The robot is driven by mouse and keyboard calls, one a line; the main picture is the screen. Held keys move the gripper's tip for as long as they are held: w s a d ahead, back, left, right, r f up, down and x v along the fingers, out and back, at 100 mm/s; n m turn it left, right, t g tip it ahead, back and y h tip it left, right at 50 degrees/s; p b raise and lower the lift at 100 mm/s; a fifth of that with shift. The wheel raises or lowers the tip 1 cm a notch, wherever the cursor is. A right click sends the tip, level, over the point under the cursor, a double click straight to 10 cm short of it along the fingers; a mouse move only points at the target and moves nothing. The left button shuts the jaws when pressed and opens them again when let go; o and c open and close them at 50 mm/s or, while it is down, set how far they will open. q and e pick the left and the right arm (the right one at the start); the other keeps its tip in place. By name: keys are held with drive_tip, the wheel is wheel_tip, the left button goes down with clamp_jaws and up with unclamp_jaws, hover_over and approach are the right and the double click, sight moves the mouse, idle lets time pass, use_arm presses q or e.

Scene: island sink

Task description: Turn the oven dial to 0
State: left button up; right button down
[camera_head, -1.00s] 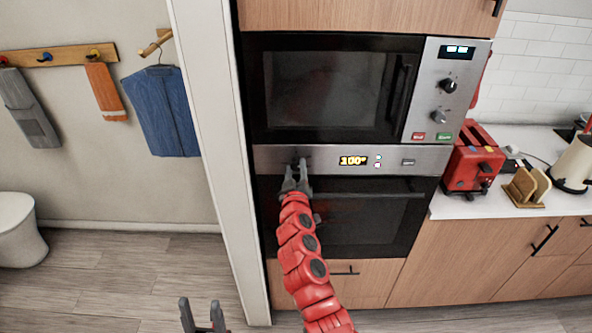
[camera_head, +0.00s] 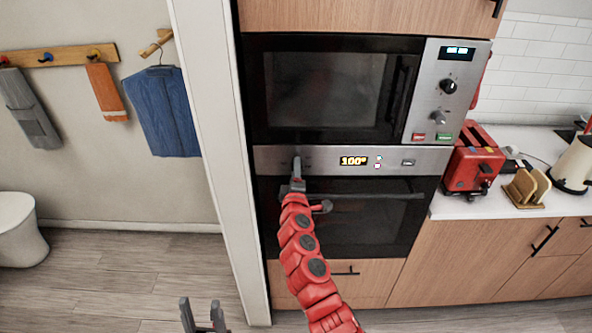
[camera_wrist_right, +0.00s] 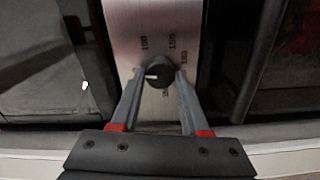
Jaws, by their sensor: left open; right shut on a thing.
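The oven (camera_head: 345,215) is built in below the microwave, and its display reads 100° (camera_head: 354,161). My right gripper (camera_head: 297,166) reaches the left part of the oven's metal panel and covers the dial in the head view. In the right wrist view the round black dial (camera_wrist_right: 157,76) sits between the two fingertips, which are shut on it. Its white mark points left. Printed numbers surround the dial, partly hidden by the fingers. My left gripper (camera_head: 203,314) is open and empty, low in the head view, away from the oven.
The oven door handle (camera_head: 370,195) runs just below the panel. The microwave (camera_head: 335,90) above has its own knobs. A red toaster (camera_head: 474,162) stands on the counter to the right. A white wall edge (camera_head: 217,165) lies close on the left.

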drive_tip(key=shift+a+n, duration=0.1)
drive_tip(key=shift+n, duration=0.7)
drive_tip(key=shift+f, duration=0.1)
drive_tip(key=shift+c, duration=2)
unclamp_jaws()
drive_tip(key=shift+s, duration=0.1)
drive_tip(key=shift+s, duration=0.25)
drive_tip(key=s+b, duration=0.4)
drive_tip(key=s, duration=1.2)
drive_tip(key=shift+s, duration=0.4)
